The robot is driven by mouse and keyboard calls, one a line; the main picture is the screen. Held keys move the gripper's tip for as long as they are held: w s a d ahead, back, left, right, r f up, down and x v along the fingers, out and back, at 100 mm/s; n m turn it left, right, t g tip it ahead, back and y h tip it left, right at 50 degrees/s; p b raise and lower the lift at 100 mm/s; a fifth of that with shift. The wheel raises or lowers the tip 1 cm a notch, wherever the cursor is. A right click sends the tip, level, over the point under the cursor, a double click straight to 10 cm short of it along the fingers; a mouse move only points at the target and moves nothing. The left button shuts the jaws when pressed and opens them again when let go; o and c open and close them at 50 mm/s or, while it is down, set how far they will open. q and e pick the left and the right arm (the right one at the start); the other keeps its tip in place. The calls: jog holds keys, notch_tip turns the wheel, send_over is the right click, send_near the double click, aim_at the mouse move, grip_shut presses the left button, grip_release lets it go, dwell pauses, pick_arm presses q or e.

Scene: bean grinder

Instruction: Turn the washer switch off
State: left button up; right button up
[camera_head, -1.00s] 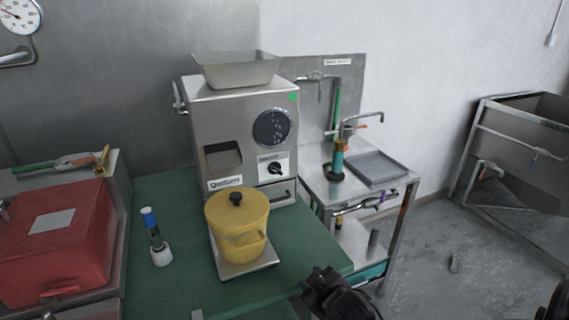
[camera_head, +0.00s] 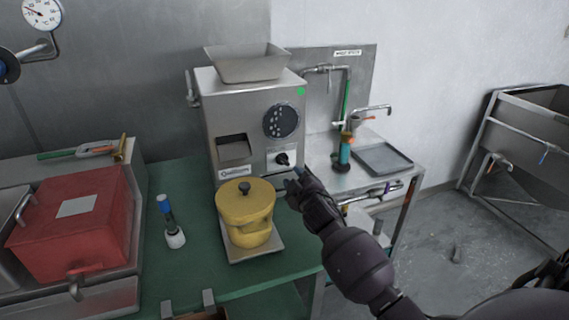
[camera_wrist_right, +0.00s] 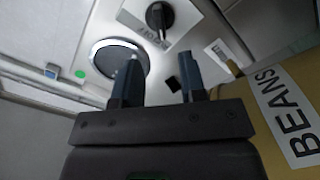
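A dark rotary knob (camera_head: 282,158) sits on a white plate on the lower right front of the steel machine (camera_head: 238,110). It is the switch I can see; its label is too small to read. In the right wrist view the knob (camera_wrist_right: 159,16) is at the top, beyond my fingertips and apart from them. My right gripper (camera_head: 294,181) is just below and right of the knob, in front of the machine. In the right wrist view its two fingers (camera_wrist_right: 161,76) stand apart with nothing between them. My left gripper is not in view.
A yellow lidded pot (camera_head: 243,205) stands close left of my right gripper. A yellow surface with a BEANS label (camera_wrist_right: 290,110) fills the right of the wrist view. A blue-topped bottle (camera_head: 170,225) and red box (camera_head: 75,220) are left. A steel sink table (camera_head: 345,180) stands right.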

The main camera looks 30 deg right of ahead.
aim_at(284, 163)
jog(key=b+x, duration=0.1)
jog(key=x, duration=0.7)
jog(key=shift+w, duration=0.25)
jog(key=shift+c, duration=0.4)
grip_shut()
